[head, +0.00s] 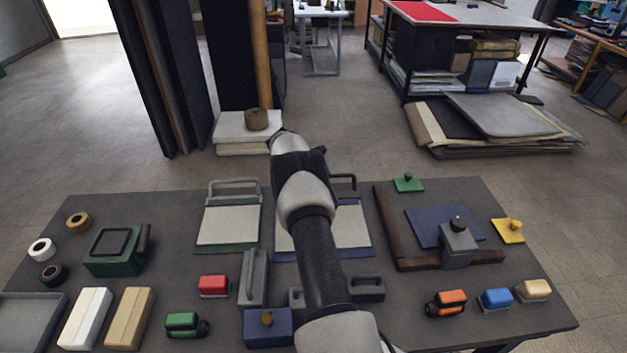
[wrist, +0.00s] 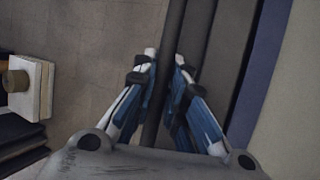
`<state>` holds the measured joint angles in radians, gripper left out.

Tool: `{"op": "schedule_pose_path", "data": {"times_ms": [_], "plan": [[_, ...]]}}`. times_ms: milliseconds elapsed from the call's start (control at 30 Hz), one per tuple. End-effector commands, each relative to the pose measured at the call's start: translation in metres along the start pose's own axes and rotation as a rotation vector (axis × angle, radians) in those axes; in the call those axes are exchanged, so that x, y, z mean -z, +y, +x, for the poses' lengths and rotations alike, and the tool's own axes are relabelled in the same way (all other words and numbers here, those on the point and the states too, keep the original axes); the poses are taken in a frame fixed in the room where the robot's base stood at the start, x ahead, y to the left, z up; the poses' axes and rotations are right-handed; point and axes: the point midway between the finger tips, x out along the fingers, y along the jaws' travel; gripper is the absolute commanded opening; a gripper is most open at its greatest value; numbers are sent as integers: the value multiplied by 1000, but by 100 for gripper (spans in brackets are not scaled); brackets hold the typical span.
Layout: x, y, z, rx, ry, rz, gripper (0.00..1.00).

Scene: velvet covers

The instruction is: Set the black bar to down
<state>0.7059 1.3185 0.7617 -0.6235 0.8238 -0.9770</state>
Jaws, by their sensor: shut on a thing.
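The black bar (head: 347,178) stands raised at the back edge of a pale board with a blue border (head: 354,228) in the head view. My arm covers the left part of the bar and the middle of the board. In the wrist view the dark bar (wrist: 173,28) runs lengthwise between the blue fingers of my gripper (wrist: 165,68). The gripper is shut on it. The head view hides my fingertips behind my arm. The board's pale face (wrist: 297,115) fills the right side of the wrist view.
A similar board with a grey bar (head: 233,187) lies to the left. A brown-edged corner frame with a blue sheet (head: 425,222) lies to the right. Several small coloured blocks and a green box (head: 110,263) stand around on the dark table (head: 180,235).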

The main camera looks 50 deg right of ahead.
Motion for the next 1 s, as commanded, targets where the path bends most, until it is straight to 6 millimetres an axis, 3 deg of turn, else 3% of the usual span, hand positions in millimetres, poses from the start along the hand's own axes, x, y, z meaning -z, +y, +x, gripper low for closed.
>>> {"op": "schedule_pose_path", "data": {"times_ms": [433,467,600,1000], "plan": [[1,1,0,-4,2,0,0],[1,1,0,-4,2,-1,13],[1,1,0,-3,2,0,21],[0,2,-8,-3,1,0,21]]}}
